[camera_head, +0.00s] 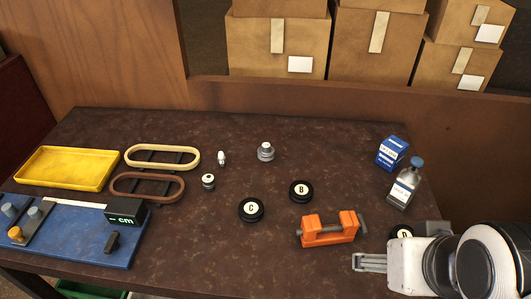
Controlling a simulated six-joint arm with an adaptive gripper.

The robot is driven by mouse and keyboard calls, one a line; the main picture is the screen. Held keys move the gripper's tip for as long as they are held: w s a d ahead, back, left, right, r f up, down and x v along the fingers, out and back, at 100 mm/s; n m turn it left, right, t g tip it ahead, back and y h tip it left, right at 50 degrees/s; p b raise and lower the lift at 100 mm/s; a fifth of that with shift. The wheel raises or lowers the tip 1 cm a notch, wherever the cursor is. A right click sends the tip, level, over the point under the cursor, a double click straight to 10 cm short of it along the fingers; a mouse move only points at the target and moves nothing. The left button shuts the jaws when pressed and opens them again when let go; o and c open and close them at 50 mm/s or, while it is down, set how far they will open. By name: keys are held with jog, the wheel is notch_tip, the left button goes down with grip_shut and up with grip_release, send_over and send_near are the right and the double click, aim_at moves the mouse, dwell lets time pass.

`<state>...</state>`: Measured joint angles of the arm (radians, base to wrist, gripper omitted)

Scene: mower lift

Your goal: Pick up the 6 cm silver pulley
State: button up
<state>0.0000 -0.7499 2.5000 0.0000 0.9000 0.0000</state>
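A silver stepped part (265,152), which looks like a pulley, stands at the back middle of the dark table. Three round black pieces with white labelled tops lie on the table: C (251,210) near the middle, B (301,190) to its right, and D (402,231) partly hidden by my arm. No size is readable on any of them. My gripper (370,262) is at the right front, well apart from the silver part. Nothing shows in its grey fingers, and their gap is unclear from this angle.
An orange vise (328,230) lies just left of my gripper. A blue box (392,152) and a bottle (404,185) stand at the right. Two belts (147,196), a yellow tray (66,168) and a blue measuring board (75,240) reading "cm" are left. The front middle is clear.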

jog(key=c, duration=0.6)
jog(key=n+t+y, duration=0.2)
jog(key=t+y, duration=0.1)
jog(key=t, duration=0.3)
send_over(266, 150)
jog(key=s+d, duration=0.6)
jog(key=s, duration=0.4)
notch_tip(266, 150, down, 10)
jog(key=shift+t, duration=0.9)
jog(key=w+a+f, duration=0.1)
jog(key=f, duration=0.2)
jog(key=w+a+f, duration=0.2)
jog(key=f, duration=0.1)
jog(key=w+a+f, duration=0.1)
jog(key=a+f, duration=0.1)
jog(key=f, duration=0.1)
jog(key=shift+w+f, duration=0.15)
jog(key=shift+w, duration=0.15)
